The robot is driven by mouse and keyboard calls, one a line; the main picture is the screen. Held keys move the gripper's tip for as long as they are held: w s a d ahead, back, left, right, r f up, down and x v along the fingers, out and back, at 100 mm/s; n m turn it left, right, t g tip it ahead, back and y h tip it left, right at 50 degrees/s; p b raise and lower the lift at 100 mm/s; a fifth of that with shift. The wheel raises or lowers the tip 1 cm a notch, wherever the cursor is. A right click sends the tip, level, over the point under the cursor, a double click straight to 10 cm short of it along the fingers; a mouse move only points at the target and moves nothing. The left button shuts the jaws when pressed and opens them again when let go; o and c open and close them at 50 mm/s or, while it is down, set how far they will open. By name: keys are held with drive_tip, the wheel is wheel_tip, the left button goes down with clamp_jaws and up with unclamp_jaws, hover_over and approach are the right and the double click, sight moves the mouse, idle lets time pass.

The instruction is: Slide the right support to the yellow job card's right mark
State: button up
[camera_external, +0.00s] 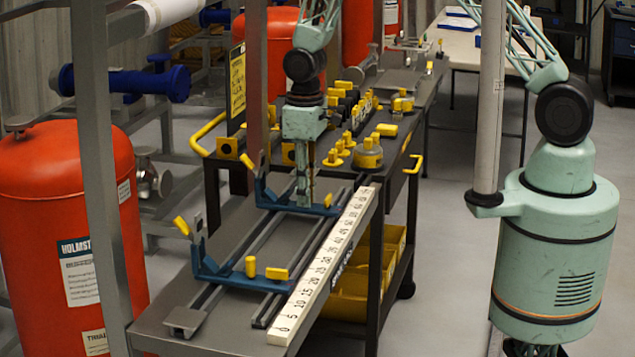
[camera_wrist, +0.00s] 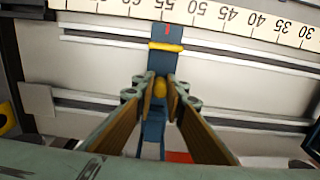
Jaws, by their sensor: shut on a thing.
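The right support (camera_external: 266,194) is the far blue crosspiece on the bench rails, with yellow parts at its ends. My gripper (camera_external: 303,203) reaches down onto it. In the wrist view, my gripper (camera_wrist: 160,88) is shut on the yellow knob (camera_wrist: 160,89) of the blue support (camera_wrist: 155,130). The support's red line (camera_wrist: 166,29) lies by the white ruler (camera_wrist: 215,12), left of the 50 label. The yellow job card (camera_external: 238,82) stands upright at the back; its writing is too small to read.
The left support (camera_external: 235,279) sits on the same rails, nearer the ruler's 0 end. The long ruler (camera_external: 325,262) runs along the bench's right edge. Yellow-topped parts (camera_external: 368,153) stand on the cart behind. The rails between the two supports look clear.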

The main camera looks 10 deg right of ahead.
drive_tip(key=shift+s+a, duration=0.3)
drive_tip(key=shift+s, duration=0.4)
drive_tip(key=shift+s+a, duration=0.25)
drive_tip(key=shift+s, duration=0.4)
drive_tip(key=shift+s+a+b, duration=0.2)
drive_tip(key=shift+s+b, duration=0.1)
drive_tip(key=shift+s, duration=0.05)
drive_tip(key=shift+s+a, duration=0.25)
drive_tip(key=shift+s, duration=0.35)
drive_tip(key=shift+s+a, duration=0.25)
drive_tip(key=shift+s, duration=0.3)
drive_tip(key=shift+s+a, duration=0.2)
drive_tip(key=shift+s, duration=0.15)
idle(0.4)
drive_tip(key=shift+s+a+b, duration=0.2)
drive_tip(key=shift+s+a, duration=0.05)
drive_tip(key=shift+s, duration=0.3)
drive_tip(key=shift+s+a+b, duration=0.15)
drive_tip(key=shift+s+a, duration=0.05)
drive_tip(key=shift+s, duration=0.35)
drive_tip(key=o, duration=0.8)
